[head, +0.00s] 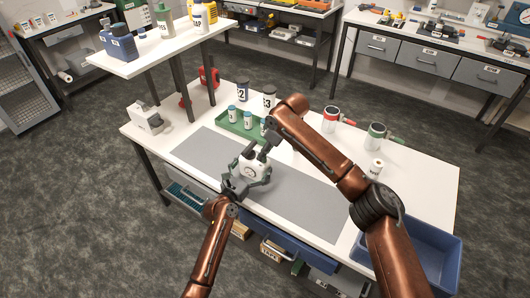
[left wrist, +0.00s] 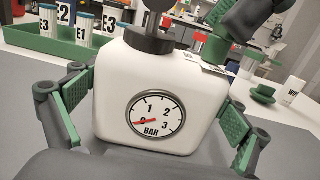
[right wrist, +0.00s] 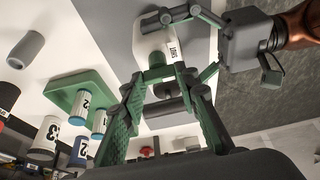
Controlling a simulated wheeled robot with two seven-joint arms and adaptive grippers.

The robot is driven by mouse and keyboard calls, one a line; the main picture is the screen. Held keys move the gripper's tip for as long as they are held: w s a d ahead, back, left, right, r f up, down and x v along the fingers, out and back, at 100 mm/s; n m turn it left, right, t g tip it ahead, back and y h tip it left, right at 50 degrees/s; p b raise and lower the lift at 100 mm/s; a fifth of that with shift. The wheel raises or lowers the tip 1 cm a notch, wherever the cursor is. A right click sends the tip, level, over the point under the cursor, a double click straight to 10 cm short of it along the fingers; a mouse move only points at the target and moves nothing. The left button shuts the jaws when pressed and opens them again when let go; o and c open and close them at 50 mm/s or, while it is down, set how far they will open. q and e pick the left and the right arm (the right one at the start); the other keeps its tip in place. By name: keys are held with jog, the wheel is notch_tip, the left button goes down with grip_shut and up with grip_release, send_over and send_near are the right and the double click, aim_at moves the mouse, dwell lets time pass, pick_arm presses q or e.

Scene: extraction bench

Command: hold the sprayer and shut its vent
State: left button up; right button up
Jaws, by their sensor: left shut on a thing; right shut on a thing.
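The white sprayer (head: 246,170) stands on the grey mat of the bench. The left wrist view shows its body (left wrist: 112,90), its dark collar (left wrist: 148,40) and a round gauge (left wrist: 157,117) with the red needle near 0. My left gripper (head: 250,176) is shut around the body, one green pad on each side. My right gripper (head: 264,152) is at the sprayer's top from above, shut on a small part there that seems to be the vent (right wrist: 157,60). Its fingers hide much of that part, so whether the vent is open cannot be told.
A green tray (head: 236,131) with several small bottles stands behind the sprayer, with dark-lidded jars E2 (head: 242,91) and E3 (head: 269,98) beyond. Red (head: 330,120) and green (head: 376,136) banded containers stand right. A blue bin (head: 440,250) is at the front right. The mat's right part is clear.

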dwell(0.3)
jog(key=o, duration=1.1)
jog(key=shift+o, duration=0.2)
jog(key=shift+r, duration=0.1)
jog(key=v, duration=1.2)
jog(key=shift+d, duration=0.15)
pick_arm(q)
jog(key=o, duration=1.2)
jog(key=shift+c, duration=0.2)
